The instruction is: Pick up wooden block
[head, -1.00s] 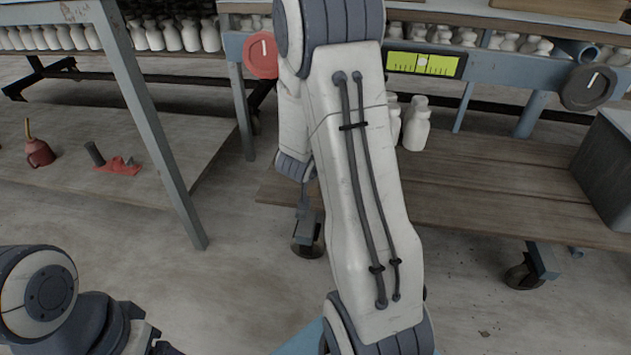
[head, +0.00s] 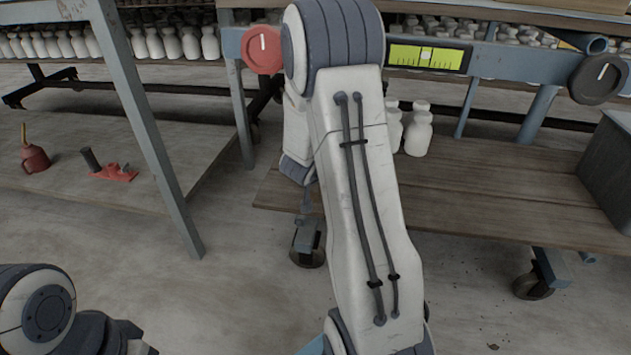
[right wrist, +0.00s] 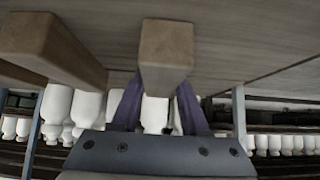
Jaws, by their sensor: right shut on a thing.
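A brown wooden block (right wrist: 166,50) shows in the right wrist view between the two purple fingers of my right gripper (right wrist: 158,98). The fingers are shut on it, one on each side. In the head view my right arm hides this gripper and the block. Of my left arm, only a part at the lower left of the head view shows. Its fingers are out of the picture.
A second wooden block-like piece (right wrist: 48,48) stands left of the held block. A cart with a wooden lower shelf (head: 480,195) and white bottles (head: 418,130) is ahead. A red jug (head: 34,157) and a red tool (head: 115,172) sit on a left shelf (head: 60,185).

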